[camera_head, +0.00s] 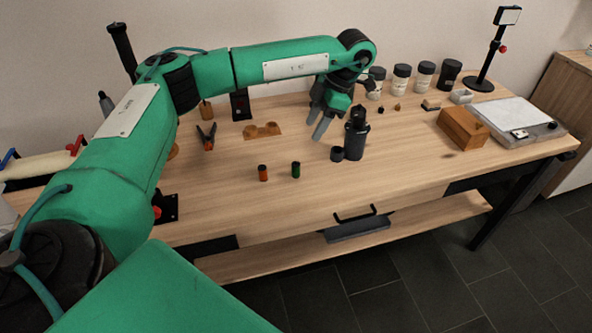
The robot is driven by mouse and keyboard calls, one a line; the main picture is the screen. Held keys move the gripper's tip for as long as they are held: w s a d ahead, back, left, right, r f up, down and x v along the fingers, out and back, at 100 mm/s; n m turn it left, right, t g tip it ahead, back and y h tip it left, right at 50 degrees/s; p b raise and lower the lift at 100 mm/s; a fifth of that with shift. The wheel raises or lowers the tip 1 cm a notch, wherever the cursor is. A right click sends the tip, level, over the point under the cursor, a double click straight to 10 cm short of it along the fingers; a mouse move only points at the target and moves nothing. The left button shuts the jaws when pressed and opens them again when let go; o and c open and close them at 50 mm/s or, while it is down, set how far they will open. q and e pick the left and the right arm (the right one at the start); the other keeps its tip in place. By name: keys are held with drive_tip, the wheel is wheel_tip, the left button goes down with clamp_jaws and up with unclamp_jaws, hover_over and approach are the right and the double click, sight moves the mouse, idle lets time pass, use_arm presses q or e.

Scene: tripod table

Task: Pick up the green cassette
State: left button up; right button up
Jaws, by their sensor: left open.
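The green cassette (296,170) is a small dark green cylinder with a black top. It stands upright on the wooden table (400,185) near the front middle. My left gripper (318,128) hangs above the table behind and to the right of the cassette, its fingers pointing down and apart. It is open and holds nothing that I can see. My right gripper is not in view.
An orange cassette (263,173) stands just left of the green one. A dark cylinder (356,138) and small cap (337,154) stand to the right. Pliers (206,137) lie at the left, a wooden box (462,129) at the right. The front middle is mostly clear.

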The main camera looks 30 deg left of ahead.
use_arm(q)
approach(296, 162)
wheel_tip(296, 162, down, 2)
drive_tip(key=s, duration=0.2)
drive_tip(key=a+f, duration=0.1)
drive_tip(key=f, duration=0.3)
drive_tip(key=a+f+p, duration=0.1)
drive_tip(key=f, duration=0.1)
drive_tip(key=shift+s+a, duration=0.15)
drive_tip(key=shift+a, duration=0.15)
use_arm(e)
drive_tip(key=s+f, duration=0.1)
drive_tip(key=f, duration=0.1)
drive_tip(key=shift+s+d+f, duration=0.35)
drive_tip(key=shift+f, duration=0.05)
use_arm(q)
clamp_jaws()
